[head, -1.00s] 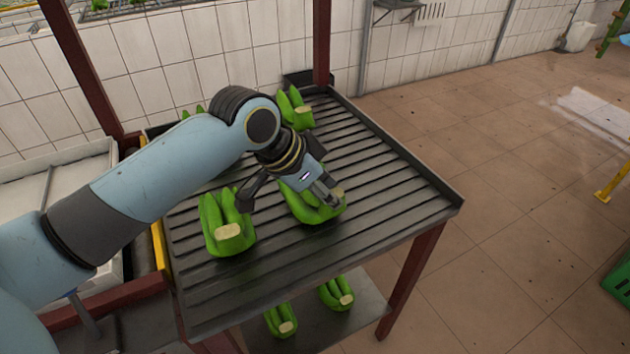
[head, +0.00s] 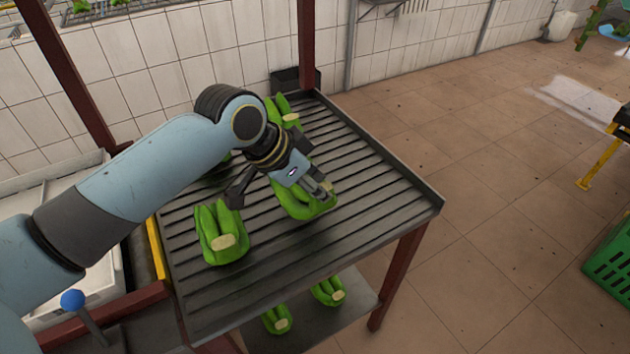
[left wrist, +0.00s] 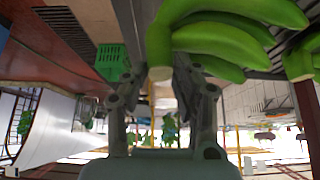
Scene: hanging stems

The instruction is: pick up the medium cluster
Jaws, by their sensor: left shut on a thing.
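My left gripper (head: 322,186) is shut on the stem end of a green banana cluster (head: 296,205) over the middle of the slatted table (head: 375,205). In the left wrist view the gripper's fingers (left wrist: 160,88) are at the pale stem of this cluster (left wrist: 225,42), and its fruits point right. In the head view the gripper partly hides it. Whether its underside touches the slats is hard to tell. My right gripper is not in view.
Two clusters lie on the lower shelf (head: 350,305). A green crate (head: 610,262) is on the floor at right. The table's right side is clear.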

